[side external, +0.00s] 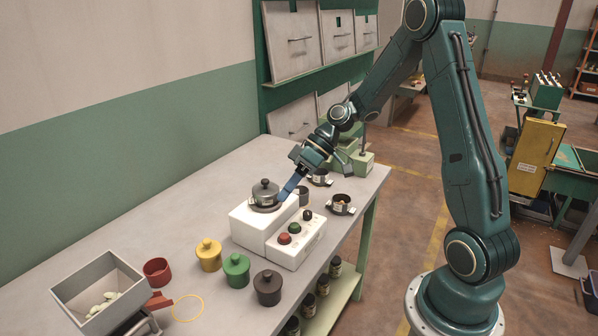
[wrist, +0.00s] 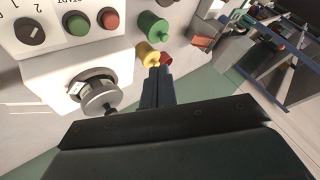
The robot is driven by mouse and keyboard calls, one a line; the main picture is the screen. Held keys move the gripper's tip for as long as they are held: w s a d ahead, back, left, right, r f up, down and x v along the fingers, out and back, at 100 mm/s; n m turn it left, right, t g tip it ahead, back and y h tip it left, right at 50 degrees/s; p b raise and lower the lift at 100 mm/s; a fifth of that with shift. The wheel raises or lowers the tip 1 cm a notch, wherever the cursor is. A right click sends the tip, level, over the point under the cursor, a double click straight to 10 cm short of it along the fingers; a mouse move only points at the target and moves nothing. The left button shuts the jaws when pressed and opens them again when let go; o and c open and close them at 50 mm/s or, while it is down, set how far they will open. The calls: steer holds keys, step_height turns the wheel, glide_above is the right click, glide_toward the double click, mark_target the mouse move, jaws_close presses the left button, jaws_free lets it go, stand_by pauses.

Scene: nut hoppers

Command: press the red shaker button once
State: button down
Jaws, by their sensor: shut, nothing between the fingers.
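The red button (side external: 284,239) is at the near left end of a white control box (side external: 287,258). It also shows at the top of the wrist view (wrist: 110,20). A green button (side external: 295,227) and a black dial (side external: 307,215) share the box top; the wrist view shows the green button (wrist: 76,25) and the dial (wrist: 30,34). My gripper (side external: 280,200) has its blue fingers shut and empty, beside the grey lidded pot and apart from the red button. In the wrist view, the fingertips (wrist: 159,70) point toward the yellow jar.
The grey lidded pot (side external: 265,191) sits on a white block (side external: 248,223) beside the control box. Yellow (side external: 208,255), green (side external: 236,270) and dark brown (side external: 267,288) jars and a red cup (side external: 157,271) stand nearer. A grey hopper (side external: 72,294) is at the near left.

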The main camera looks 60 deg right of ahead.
mark_target(289, 236)
steer(key=shift+f, duration=0.15)
steer(key=shift+f, duration=4.25)
steer(key=shift+f, duration=0.95)
steer(key=shift+r, duration=0.1)
stand_by(0.5)
steer(key=shift+r, duration=0.85)
steer(key=shift+r, duration=0.1)
steer(key=shift+r, duration=2.4)
